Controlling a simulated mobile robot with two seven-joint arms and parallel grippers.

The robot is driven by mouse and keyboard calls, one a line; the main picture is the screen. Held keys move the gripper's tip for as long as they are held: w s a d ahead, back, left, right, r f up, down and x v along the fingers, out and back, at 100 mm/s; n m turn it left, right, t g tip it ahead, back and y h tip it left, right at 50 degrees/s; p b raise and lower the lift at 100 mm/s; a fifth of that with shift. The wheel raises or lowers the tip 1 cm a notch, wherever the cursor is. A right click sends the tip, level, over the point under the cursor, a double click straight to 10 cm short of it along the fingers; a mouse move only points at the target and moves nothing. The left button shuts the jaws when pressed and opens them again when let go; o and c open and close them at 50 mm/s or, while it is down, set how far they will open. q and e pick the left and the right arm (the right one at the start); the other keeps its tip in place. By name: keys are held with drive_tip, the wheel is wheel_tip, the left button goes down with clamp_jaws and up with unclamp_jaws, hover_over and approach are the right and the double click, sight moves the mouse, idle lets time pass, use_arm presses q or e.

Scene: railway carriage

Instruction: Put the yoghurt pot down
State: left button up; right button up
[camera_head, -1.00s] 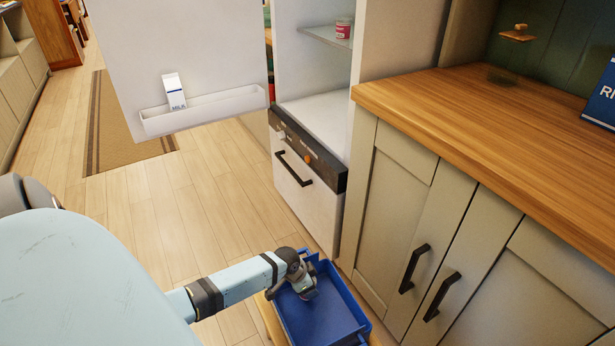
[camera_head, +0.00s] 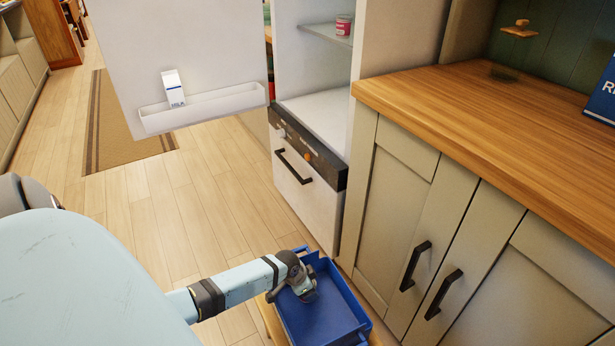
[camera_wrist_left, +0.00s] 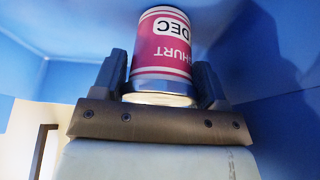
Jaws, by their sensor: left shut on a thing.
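The yoghurt pot (camera_wrist_left: 162,45), pink-red with white lettering, sits between the two fingers of my left gripper (camera_wrist_left: 161,82) in the left wrist view. The fingers are shut on it from both sides. Blue walls surround the pot there. In the head view my left gripper (camera_head: 305,293) is down inside the blue crate (camera_head: 345,325), near its left side. The pot is hidden there behind my wrist. I cannot tell whether the pot touches the crate floor. My right gripper is not in view.
An open fridge (camera_head: 312,110) stands beyond the crate, with a red-labelled pot (camera_head: 343,26) on its shelf. Its door (camera_head: 180,50) holds a milk carton (camera_head: 173,88) in a rack. A cabinet with a wooden worktop (camera_head: 470,120) stands close on the right. The right part of the crate looks empty.

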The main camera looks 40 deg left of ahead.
use_arm(q)
drive_tip(key=shift+f, duration=0.1)
drive_tip(key=o, duration=1.1)
drive_tip(key=shift+c, duration=0.2)
drive_tip(key=p+v, duration=0.2)
drive_tip(key=v, duration=0.2)
drive_tip(key=p+v, duration=0.4)
drive_tip(key=v, duration=0.5)
drive_tip(key=shift+s+r, duration=0.2)
drive_tip(key=shift+r, duration=0.15)
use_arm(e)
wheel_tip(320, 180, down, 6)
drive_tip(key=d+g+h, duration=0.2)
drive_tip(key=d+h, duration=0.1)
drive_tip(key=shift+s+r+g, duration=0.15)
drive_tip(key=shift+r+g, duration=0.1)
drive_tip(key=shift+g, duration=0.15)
use_arm(q)
drive_tip(key=shift+a, duration=0.1)
clamp_jaws()
